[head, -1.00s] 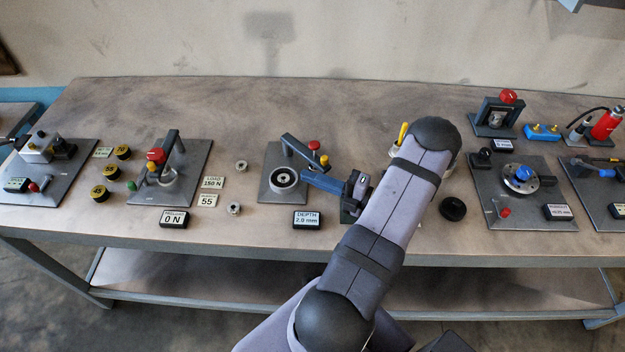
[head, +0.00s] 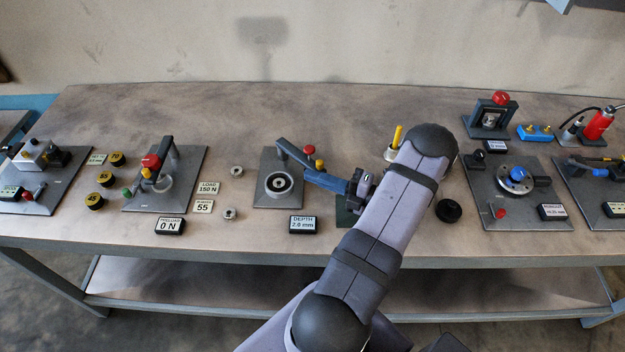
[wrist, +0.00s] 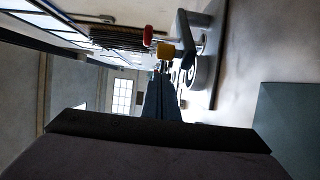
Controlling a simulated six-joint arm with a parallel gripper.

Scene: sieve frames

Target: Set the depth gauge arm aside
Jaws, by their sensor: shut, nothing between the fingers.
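The depth gauge (head: 262,192) is a grey plate with a round dark-centred ring (head: 279,184) on it. Its dark arm (head: 293,153) is swung out to the right of the ring, with a red knob (head: 310,149) and a yellow knob (head: 319,163) near its end. My gripper (head: 306,175) has blue fingers and is shut and empty, pointing left just in front of the knobs at the plate's right side. In the wrist view the shut fingers (wrist: 162,75) point toward the yellow knob (wrist: 166,50) and red knob (wrist: 148,36); contact cannot be told.
The depth readout (head: 303,224) showing 2.0 mm stands in front of the plate. Small metal rings (head: 230,213) and a load label (head: 208,188) lie to the left. A yellow pin (head: 397,137) stands behind my arm. The bench behind the gauge is clear.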

